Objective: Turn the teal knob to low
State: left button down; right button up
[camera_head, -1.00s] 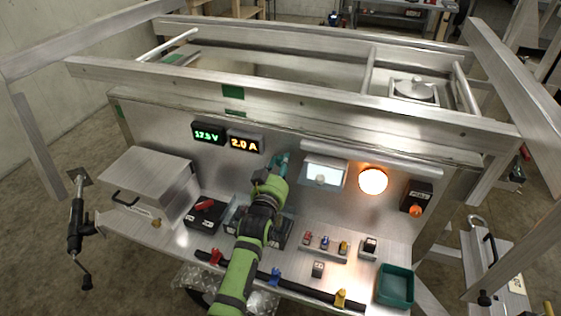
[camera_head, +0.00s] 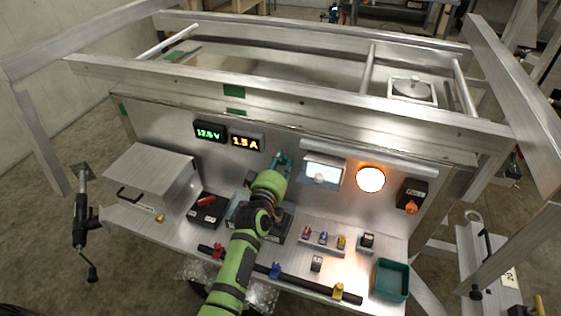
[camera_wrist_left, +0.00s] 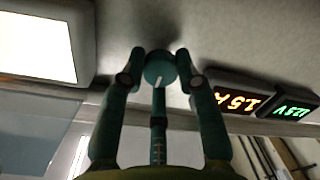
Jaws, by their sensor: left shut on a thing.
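The teal knob (camera_wrist_left: 159,69) is on the metal panel, seen in the left wrist view between the fingertips. A short white mark shows on its face, pointing down and slightly left in that view. My left gripper (camera_wrist_left: 160,72) is shut on the knob, one finger on each side. In the head view my left gripper (camera_head: 281,162) reaches the panel right of the displays and mostly hides the knob. The voltage display (camera_head: 209,132) reads about 12.5 V in green, and the current display (camera_head: 246,142) reads 1.5 A in amber. My right gripper is not in view.
Right of the knob are a white-faced box (camera_head: 322,172), a glowing round lamp (camera_head: 370,180) and a black box with an orange knob (camera_head: 413,195). On the shelf are a black box with a red lever (camera_head: 206,210), small coloured parts and a teal tray (camera_head: 391,279).

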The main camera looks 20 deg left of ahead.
pick_arm(q)
jog(key=shift+n, duration=0.3)
jog(key=c, duration=0.9)
grip_release()
jog(key=shift+s, duration=0.1)
jog(key=shift+s, duration=0.2)
jog(key=s, duration=1.1)
jog(key=shift+s+r, duration=0.2)
jog(key=shift+r, duration=0.25)
